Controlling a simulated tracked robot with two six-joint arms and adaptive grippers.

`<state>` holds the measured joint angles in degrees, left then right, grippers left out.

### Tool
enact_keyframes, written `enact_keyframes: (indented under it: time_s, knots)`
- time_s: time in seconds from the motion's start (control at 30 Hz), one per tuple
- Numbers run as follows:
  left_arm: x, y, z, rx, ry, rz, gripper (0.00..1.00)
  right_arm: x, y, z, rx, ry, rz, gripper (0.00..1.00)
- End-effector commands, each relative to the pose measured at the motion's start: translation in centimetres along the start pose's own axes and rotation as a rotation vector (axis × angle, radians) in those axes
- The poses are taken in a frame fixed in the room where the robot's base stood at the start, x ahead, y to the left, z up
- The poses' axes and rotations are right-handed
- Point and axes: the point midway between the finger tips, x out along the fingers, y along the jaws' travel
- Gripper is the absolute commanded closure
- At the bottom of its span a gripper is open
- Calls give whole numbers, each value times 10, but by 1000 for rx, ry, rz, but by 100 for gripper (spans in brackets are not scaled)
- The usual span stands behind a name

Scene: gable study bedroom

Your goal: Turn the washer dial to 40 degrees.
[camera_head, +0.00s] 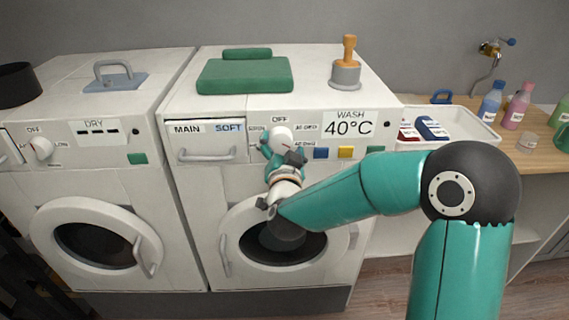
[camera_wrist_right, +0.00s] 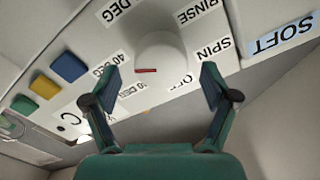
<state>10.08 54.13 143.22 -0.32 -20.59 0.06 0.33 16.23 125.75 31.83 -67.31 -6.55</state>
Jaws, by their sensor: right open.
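The white washer (camera_head: 187,255) stands in the middle of the head view, with a "WASH 40°C" sign (camera_head: 348,123) on its panel. Its round white dial (camera_head: 281,134) is partly hidden there by my right gripper (camera_head: 283,148). In the right wrist view, the dial (camera_wrist_right: 161,57) shows a red mark on its lower left side. Labels ring it, including OFF, SPIN, RINSE and several DEG labels; which one the mark points to, I cannot tell. My right gripper (camera_wrist_right: 160,84) is open, its fingers on either side of the dial's near edge, with no clear contact. My left gripper is not in view.
Blue, yellow and green buttons (camera_head: 345,153) sit right of the dial. A drawer (camera_head: 207,153) marked MAIN and SOFT is to its left. A dryer (camera_head: 90,185) stands at left.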

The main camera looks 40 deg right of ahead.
Motion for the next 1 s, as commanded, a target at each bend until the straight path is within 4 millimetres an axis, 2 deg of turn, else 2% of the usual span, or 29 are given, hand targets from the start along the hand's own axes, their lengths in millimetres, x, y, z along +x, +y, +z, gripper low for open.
enact_keyframes:
  time_s: [0.3, 0.5, 0.7, 1.0]
  knots:
    - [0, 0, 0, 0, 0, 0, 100, -63, 0, 0, -1, -2, -4, 15]
    - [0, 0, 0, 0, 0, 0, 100, -94, 0, 1, 0, -2, -3, 15]
    - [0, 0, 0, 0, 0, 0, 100, -106, 1, 0, 0, 0, -1, 15]
    - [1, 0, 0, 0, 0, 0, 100, -106, 1, 1, 0, -1, 1, 15]
